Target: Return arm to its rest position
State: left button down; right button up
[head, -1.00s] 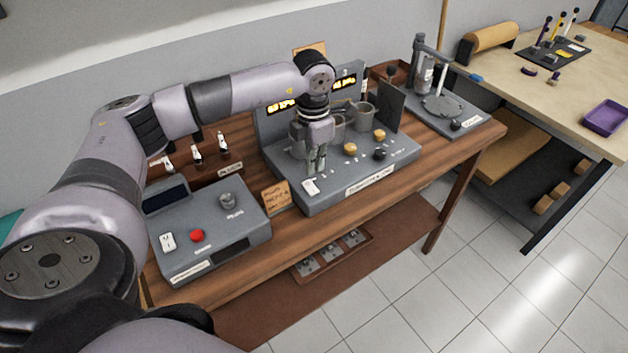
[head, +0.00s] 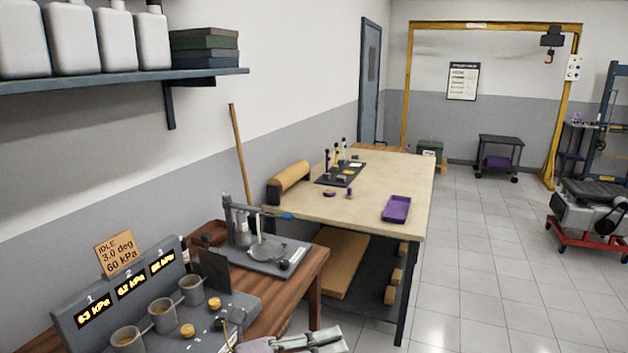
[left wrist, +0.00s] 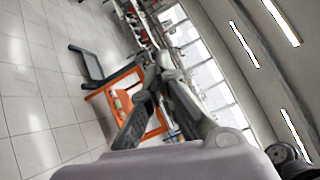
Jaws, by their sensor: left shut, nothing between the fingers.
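My left gripper (head: 322,341) shows at the bottom edge of the head view, in front of the bench, and is shut with nothing in it. Most of the left arm is out of the frame. In the left wrist view the dark gripper fingers (left wrist: 158,88) point out over the open room, and no object is held. The right gripper is in neither view.
The grey test unit (head: 150,318) with several cups and lit displays stands on the wooden bench (head: 306,275). A pale worktable (head: 375,190) with a purple tray (head: 396,209) stands beyond. The tiled floor (head: 480,270) at right is open.

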pick_arm(q)
jog(key=w+a+n+t+y, duration=0.2)
jog(key=a+n+t+y, duration=0.4)
jog(key=n, duration=0.4)
jog(key=w+a+n+t+y, duration=0.3)
jog(key=a+n+t+y, duration=0.15)
jog(key=n+t, duration=0.4)
jog(key=s+a+f+n+g+y, duration=0.3)
jog(key=a+f+n+y, duration=0.15)
jog(key=f+n, duration=0.2)
jog(key=s+a+f+n+g+y, duration=0.3)
jog(key=a+f+n, duration=0.2)
jog(key=f, duration=0.2)
jog(key=s+a+f+n+g, duration=0.1)
jog(key=s+f+n+g, duration=0.1)
jog(key=s+f+g, duration=0.65)
jog(key=s+a+f+n+g, duration=0.2)
jog(key=s+f, duration=0.3)
jog(key=s, duration=0.8)
notch_tip(320, 180, down, 27)
jog(key=s+g+b, duration=0.1)
jog(key=g+b, duration=0.1)
jog(key=s+a+f+b, duration=0.1)
jog(key=s+a+f, duration=0.1)
jog(key=s+f, duration=1.5)
jog(key=shift+a+f+m+g, duration=0.3)
jog(key=shift+f+g, duration=0.1)
jog(key=shift+f, duration=0.1)
